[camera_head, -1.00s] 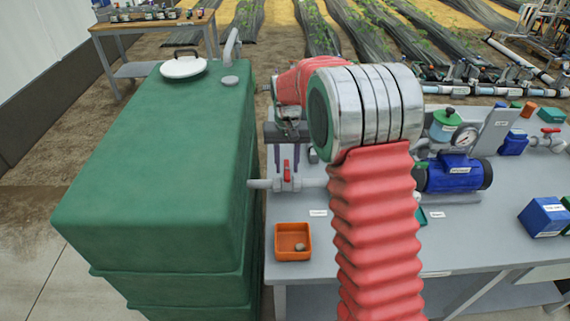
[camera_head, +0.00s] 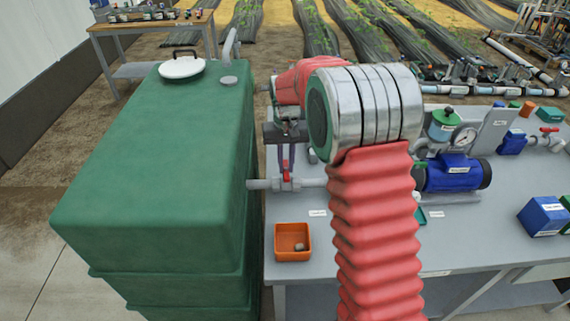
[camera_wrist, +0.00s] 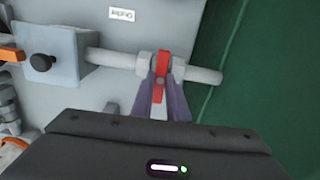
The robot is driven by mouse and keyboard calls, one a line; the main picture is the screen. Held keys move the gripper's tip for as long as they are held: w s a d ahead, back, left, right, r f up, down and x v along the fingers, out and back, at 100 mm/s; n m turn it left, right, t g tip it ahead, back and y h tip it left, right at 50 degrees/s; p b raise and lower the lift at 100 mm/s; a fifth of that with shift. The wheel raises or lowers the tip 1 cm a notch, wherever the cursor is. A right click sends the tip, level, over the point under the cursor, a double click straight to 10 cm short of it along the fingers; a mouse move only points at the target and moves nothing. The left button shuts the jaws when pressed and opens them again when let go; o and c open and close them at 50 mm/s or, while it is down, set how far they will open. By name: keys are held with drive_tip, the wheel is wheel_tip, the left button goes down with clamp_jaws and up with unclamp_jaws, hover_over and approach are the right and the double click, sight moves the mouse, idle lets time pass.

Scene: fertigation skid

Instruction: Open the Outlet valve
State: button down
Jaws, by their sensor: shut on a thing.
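The Outlet valve (camera_wrist: 146,66) sits on a pale pipe that joins the green tank (camera_head: 150,170) to the bench fittings. Its red handle (camera_wrist: 163,66) lies across the pipe in the wrist view and also shows in the head view (camera_head: 287,179). A white label reading Outlet (camera_wrist: 122,14) is on the bench beside it. My gripper (camera_wrist: 164,92) has its purple fingers closed on the red handle, one on each side. In the head view my gripper (camera_head: 287,160) reaches down from above, and my arm hides part of the pipe to the right.
An orange tray (camera_head: 278,243) with a small grey item stands on the bench in front of the valve. A blue pump (camera_head: 455,174), a gauge (camera_head: 465,137) and blue boxes (camera_head: 544,215) are to the right. The tank wall is close on the left.

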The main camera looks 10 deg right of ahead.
drive_tip(key=shift+a+n, duration=0.1)
drive_tip(key=shift+n, duration=0.2)
drive_tip(key=n, duration=0.8)
drive_tip(key=shift+n, duration=0.4)
drive_tip(key=n, duration=0.4)
drive_tip(key=shift+n, duration=2.2)
drive_tip(key=shift+w+d, duration=0.1)
drive_tip(key=shift+d, duration=0.1)
drive_tip(key=c, duration=2)
unclamp_jaws()
drive_tip(key=shift+o, duration=1.4)
